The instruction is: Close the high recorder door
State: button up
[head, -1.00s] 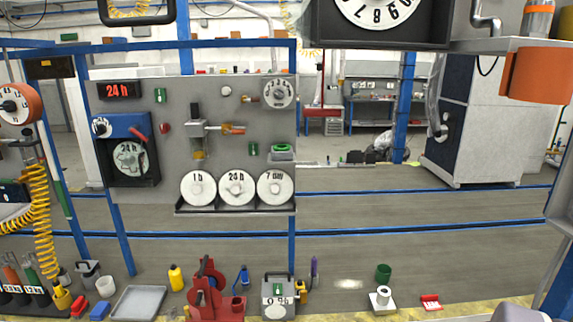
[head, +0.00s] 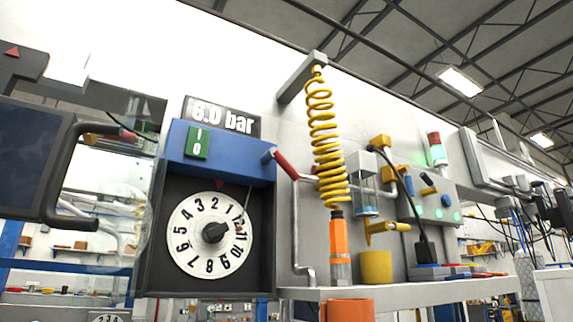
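The high recorder is a black box (head: 156,270) with a blue top (head: 178,143) and a white round dial (head: 185,245) with a black knob (head: 215,232). A "6.0 bar" sign (head: 226,117) stands above it. A lever with a red grip (head: 284,166) sticks out at the blue top's right. My gripper is not in view.
A dark panel with a thick grey handle (head: 60,175) stands at the left, close to the pane. To the right, a yellow coiled hose (head: 325,140) hangs over an orange tool (head: 340,248). A grey shelf (head: 400,292) holds a yellow cup (head: 376,267).

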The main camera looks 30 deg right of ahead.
aim_at(48, 216)
jog(key=k+j+z, duration=0.1)
jog(key=j+z, duration=0.35)
jog(key=j, duration=0.7)
jog(key=k+j, duration=0.15)
jog(key=j, duration=0.15)
jog(key=k+j+u, duration=0.15)
jog(key=j, duration=0.2)
jog(key=k+j, duration=0.15)
jog(key=j, duration=0.15)
jog(key=k+j+u, duration=0.15)
jog(key=j, duration=0.2)
jog(key=k+j, duration=0.1)
jog(key=j, duration=0.2)
jog(key=u, duration=0.05)
